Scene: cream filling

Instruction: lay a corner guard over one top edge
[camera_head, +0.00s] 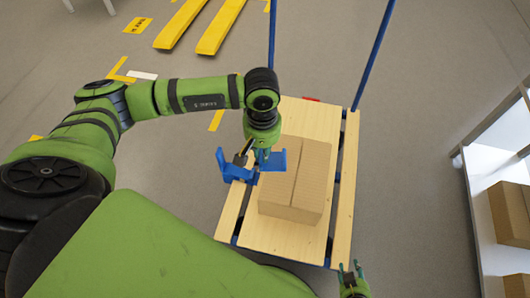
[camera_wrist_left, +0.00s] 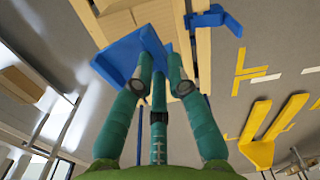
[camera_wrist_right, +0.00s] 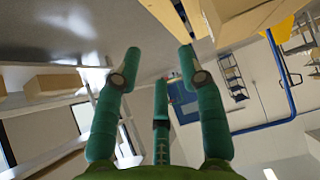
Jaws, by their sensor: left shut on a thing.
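A closed cardboard box (camera_head: 307,182) stands on a wooden cart deck. My left gripper (camera_head: 264,158) is shut on a blue corner guard (camera_head: 280,161) at the box's upper left side. The held guard (camera_wrist_left: 127,56) also shows in the left wrist view, an L-shaped piece at the fingertips (camera_wrist_left: 158,82). I cannot tell whether it touches the box. A second blue guard (camera_head: 228,168) sits at the deck's left edge, left of my left gripper; it also shows in the left wrist view (camera_wrist_left: 214,18). My right gripper (camera_head: 353,275) is open and empty near the cart's front right corner.
The wooden deck (camera_head: 257,235) has blue uprights (camera_head: 374,52) at its far end. A shelf (camera_head: 487,200) with cardboard boxes (camera_head: 512,212) stands at the right. Yellow bars (camera_head: 220,27) lie on the floor at the far left. Floor between cart and shelf is clear.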

